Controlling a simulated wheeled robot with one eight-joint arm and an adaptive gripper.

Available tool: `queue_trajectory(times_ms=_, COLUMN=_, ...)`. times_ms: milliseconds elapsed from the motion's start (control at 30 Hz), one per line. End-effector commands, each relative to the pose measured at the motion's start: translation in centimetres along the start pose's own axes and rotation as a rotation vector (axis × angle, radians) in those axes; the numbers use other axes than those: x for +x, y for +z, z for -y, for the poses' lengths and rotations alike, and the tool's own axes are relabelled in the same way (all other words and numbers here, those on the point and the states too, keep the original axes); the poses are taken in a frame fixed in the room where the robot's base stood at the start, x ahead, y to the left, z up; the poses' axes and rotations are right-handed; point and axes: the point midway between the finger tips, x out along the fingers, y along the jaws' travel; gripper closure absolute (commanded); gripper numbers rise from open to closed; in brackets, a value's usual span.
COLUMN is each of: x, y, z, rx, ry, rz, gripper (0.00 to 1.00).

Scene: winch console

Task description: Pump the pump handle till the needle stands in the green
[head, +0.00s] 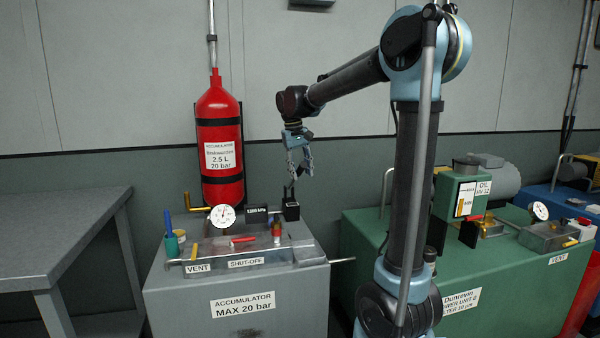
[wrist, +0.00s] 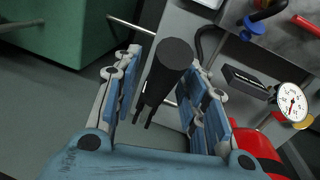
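The black pump handle (wrist: 170,65) stands up between the two fingers of my gripper (wrist: 165,95) in the wrist view, with a gap visible on both sides. In the head view my gripper (head: 299,162) points down above the black pump block (head: 290,209), and the handle's upper part is hard to make out. My gripper looks open around the handle. The round white gauge (head: 222,216) stands on the grey accumulator console (head: 236,290); it also shows in the wrist view (wrist: 292,102). Its needle position and any green band are too small to read.
A red accumulator bottle (head: 220,140) stands behind the console. A grey bench (head: 60,235) is at left, a green power unit (head: 500,290) at right.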

Motion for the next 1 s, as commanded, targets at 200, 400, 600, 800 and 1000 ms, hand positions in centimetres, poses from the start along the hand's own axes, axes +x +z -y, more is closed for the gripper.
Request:
queue_trajectory(times_ms=200, x=0.0, y=0.0, z=0.0, rx=0.0, ry=0.0, rz=0.0, gripper=1.0)
queue_trajectory(times_ms=400, x=0.1, y=0.1, z=0.0, rx=0.001, ry=0.001, rz=-0.006, gripper=1.0)
queue_trajectory(times_ms=600, x=1.1, y=0.8, z=0.2, rx=0.008, ry=0.006, rz=-0.051, gripper=1.0)
queue_trajectory(times_ms=800, x=3.3, y=2.1, z=0.8, rx=0.024, ry=0.018, rz=-0.151, gripper=1.0)
queue_trajectory(times_ms=1000, x=6.4, y=3.5, z=1.4, rx=0.045, ry=0.033, rz=-0.285, gripper=1.0)
